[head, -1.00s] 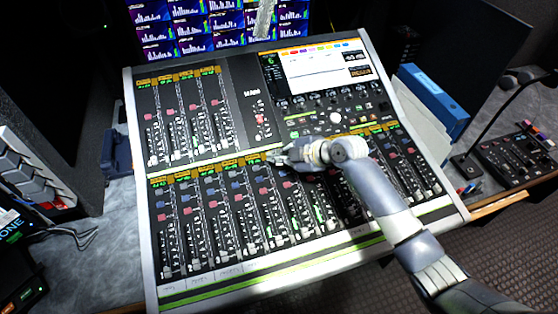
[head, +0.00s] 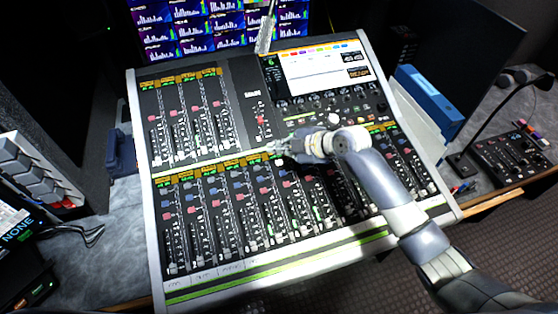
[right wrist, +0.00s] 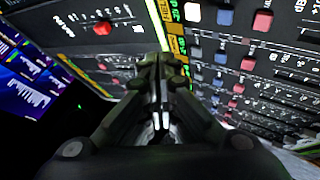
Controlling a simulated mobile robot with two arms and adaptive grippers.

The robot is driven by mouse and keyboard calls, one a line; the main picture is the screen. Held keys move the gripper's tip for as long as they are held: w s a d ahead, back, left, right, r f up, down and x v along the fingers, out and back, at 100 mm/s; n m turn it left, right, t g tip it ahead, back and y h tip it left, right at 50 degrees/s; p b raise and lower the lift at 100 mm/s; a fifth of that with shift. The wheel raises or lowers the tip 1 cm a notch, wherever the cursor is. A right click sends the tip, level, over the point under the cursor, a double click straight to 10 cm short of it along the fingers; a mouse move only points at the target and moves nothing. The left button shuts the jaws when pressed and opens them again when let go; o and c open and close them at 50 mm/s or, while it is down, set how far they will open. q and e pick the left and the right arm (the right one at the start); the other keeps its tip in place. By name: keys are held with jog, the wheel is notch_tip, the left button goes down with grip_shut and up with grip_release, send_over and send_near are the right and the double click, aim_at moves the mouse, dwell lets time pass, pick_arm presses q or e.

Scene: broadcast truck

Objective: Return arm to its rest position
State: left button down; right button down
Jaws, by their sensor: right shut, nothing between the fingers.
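My right arm reaches in from the lower right in the head view. Its gripper (head: 277,147) is over the middle of the mixing console (head: 157,240), near the strip between the upper and lower fader banks. The right wrist view shows the gripper's fingers (right wrist: 160,115) together, with nothing between them, in front of console buttons and a fader strip. Whether the fingertips touch the console I cannot tell. My left gripper does not show.
A monitor wall (head: 200,25) stands behind the console, with a gooseneck lamp (head: 265,35) in front of it. A small control panel (head: 508,155) with a gooseneck microphone sits far right. Grey boxes (head: 30,175) stand at left.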

dwell(0.5)
